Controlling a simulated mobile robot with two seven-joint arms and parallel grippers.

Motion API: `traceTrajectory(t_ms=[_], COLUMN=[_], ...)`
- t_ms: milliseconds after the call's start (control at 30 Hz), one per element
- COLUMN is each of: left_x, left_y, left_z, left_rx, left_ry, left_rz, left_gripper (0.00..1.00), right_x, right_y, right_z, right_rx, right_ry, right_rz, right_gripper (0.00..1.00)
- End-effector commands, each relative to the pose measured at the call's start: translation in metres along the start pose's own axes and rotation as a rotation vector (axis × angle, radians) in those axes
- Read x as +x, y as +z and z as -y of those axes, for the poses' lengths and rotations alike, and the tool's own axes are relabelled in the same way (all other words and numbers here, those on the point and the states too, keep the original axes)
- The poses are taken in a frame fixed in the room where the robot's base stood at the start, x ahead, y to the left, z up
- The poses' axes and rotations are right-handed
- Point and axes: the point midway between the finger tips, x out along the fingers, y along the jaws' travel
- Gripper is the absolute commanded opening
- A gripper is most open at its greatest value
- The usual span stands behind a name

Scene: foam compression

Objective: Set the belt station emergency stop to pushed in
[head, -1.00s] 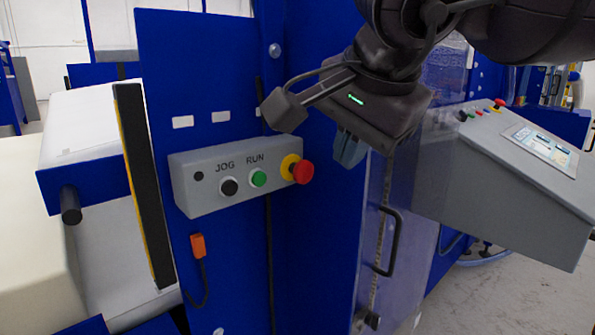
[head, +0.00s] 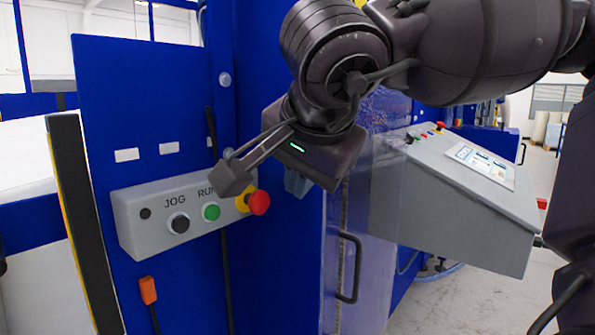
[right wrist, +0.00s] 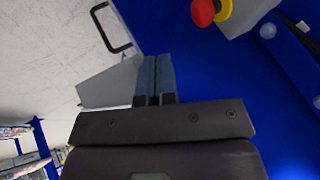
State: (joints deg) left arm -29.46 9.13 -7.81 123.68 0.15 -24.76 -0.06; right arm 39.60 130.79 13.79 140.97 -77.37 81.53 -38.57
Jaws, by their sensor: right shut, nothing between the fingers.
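The emergency stop is a red mushroom button (head: 259,202) on a yellow collar, at the right end of a grey control box (head: 140,238) marked JOG and RUN. The box is fixed to a blue panel. In the right wrist view the red button (right wrist: 203,12) is at the top, with its yellow collar beside it. My right gripper (head: 297,184) is just right of the button in the head view, apart from it. Its fingers (right wrist: 154,75) are shut and empty. The head view cannot show clearly how deep the button sits. My left gripper is not in view.
The box also carries a black button (head: 178,223) and a green button (head: 211,212). A clear door with a dark handle (head: 349,267) is below right of my gripper. A second grey console (head: 450,215) stands at the right. An orange plug (head: 148,290) hangs below the box.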

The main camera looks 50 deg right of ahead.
Motion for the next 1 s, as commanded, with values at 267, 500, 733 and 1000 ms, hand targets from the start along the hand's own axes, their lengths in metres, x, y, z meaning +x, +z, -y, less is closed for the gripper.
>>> traceTrajectory(t_ms=[267, 500, 733, 1000], left_x=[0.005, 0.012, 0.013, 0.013], left_y=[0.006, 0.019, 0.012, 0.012], left_z=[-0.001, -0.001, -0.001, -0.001], left_rx=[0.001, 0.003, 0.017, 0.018], left_ry=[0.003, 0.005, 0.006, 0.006], left_rz=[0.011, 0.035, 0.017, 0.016], left_gripper=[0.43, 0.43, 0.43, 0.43], right_x=[0.054, 0.081, 0.084, 0.082], right_y=[0.002, 0.002, 0.001, 0.000], right_z=[-0.001, 0.019, 0.033, 0.035], right_rx=[-0.001, -0.002, -0.001, 0.000], right_ry=[0.007, 0.009, 0.003, 0.000], right_rz=[0.004, 0.001, 0.001, 0.001], right_gripper=[0.00, 0.00, 0.00, 0.00])
